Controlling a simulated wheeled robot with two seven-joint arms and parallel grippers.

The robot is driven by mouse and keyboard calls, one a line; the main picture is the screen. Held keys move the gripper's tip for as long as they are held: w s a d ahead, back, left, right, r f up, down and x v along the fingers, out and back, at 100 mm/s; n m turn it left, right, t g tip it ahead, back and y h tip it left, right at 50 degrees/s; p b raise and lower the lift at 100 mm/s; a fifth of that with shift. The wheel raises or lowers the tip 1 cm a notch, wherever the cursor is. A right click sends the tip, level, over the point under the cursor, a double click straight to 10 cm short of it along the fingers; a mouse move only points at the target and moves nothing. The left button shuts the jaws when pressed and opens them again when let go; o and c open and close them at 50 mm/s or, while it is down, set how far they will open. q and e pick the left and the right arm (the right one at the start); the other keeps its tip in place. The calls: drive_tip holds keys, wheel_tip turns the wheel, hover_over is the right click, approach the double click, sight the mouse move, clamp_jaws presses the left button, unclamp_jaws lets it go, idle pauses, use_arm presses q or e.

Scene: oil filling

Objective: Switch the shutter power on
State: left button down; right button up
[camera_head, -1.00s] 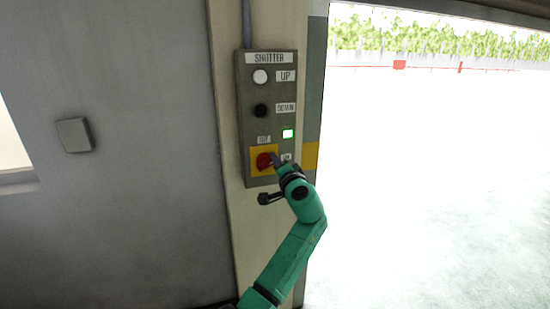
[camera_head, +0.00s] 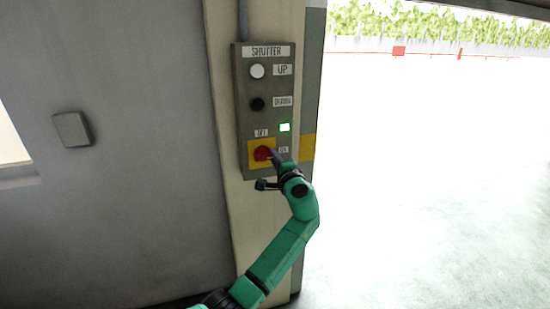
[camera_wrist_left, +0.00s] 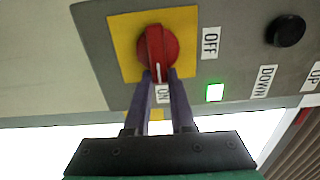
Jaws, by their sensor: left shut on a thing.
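The grey shutter panel (camera_head: 240,120) is fixed to the pillar, with a red rotary switch (camera_head: 263,153) on a yellow plate near its bottom. In the left wrist view the red switch (camera_wrist_left: 155,42) has its white pointer line toward the ON label (camera_wrist_left: 163,95). The OFF label (camera_wrist_left: 210,42) is to its side. A small lamp (camera_head: 285,127) glows green, and it also shows in the left wrist view (camera_wrist_left: 214,92). My left gripper (camera_head: 275,156) is at the switch, and its two fingers (camera_wrist_left: 160,78) are shut on the knob's grip. My right gripper is out of view.
A white UP button (camera_head: 257,71) and a black DOWN button (camera_head: 257,104) sit above the switch. A grey box (camera_head: 73,129) is on the wall at left. The wide opening at right is bright and clear.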

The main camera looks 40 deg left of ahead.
use_arm(q)
drive_tip(key=c, duration=0.8)
unclamp_jaws()
drive_tip(key=shift+a, duration=0.1)
drive_tip(key=shift+o, duration=0.2)
drive_tip(key=b+v, duration=0.3)
drive_tip(key=v, duration=1.1)
drive_tip(key=shift+d+b, duration=0.25)
drive_tip(key=shift+b, duration=0.05)
drive_tip(key=shift+s, duration=0.15)
